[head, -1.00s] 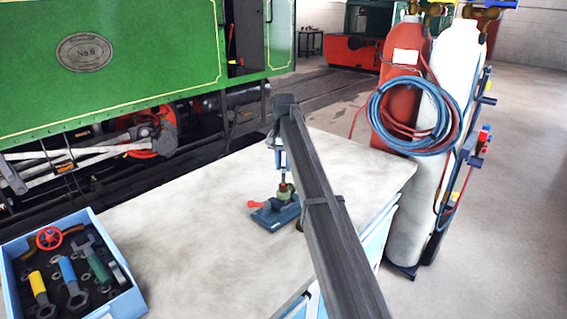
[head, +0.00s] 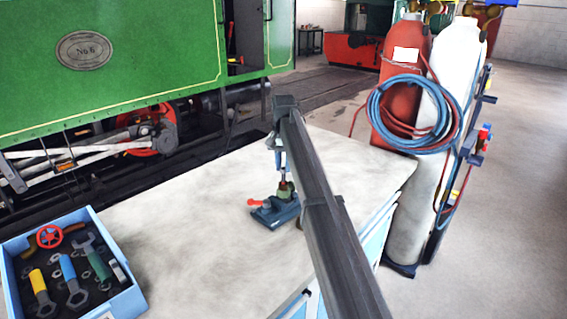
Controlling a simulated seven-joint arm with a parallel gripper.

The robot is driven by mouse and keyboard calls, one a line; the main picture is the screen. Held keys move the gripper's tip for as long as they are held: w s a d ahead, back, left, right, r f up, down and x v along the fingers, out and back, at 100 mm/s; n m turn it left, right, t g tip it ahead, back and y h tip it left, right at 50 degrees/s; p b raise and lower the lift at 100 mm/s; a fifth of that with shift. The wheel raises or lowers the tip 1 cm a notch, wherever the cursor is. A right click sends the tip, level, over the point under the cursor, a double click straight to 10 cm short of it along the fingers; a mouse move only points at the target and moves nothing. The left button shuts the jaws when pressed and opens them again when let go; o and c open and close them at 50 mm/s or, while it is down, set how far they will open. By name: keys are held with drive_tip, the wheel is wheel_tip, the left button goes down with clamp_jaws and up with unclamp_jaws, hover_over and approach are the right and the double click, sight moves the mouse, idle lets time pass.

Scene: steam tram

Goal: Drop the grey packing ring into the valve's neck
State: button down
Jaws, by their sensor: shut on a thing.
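The valve (head: 284,192) is a small greenish body with a red handle (head: 256,202). It stands upright on a dark blue base (head: 275,214) on the workbench. My gripper (head: 284,178) points down right over the valve's neck, with its tips at or just above the top of the neck. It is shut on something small. The grey packing ring cannot be made out at this size, and my arm hides part of the area to the right of the valve.
A blue tray (head: 126,300) of tools and a red handwheel stands at the bench's left front. The pale bench top (head: 200,235) is clear between tray and valve. Gas cylinders (head: 432,150) with a coiled hose stand beyond the bench's right edge.

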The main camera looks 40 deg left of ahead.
sight(284, 171)
drive_tip(key=shift+f, duration=2.1)
idle(2.1)
drive_tip(key=c, duration=0.9)
unclamp_jaws()
drive_tip(key=shift+o, duration=0.5)
drive_tip(key=shift+o, duration=0.5)
drive_tip(key=shift+r, duration=0.1)
drive_tip(key=shift+r, duration=3.4)
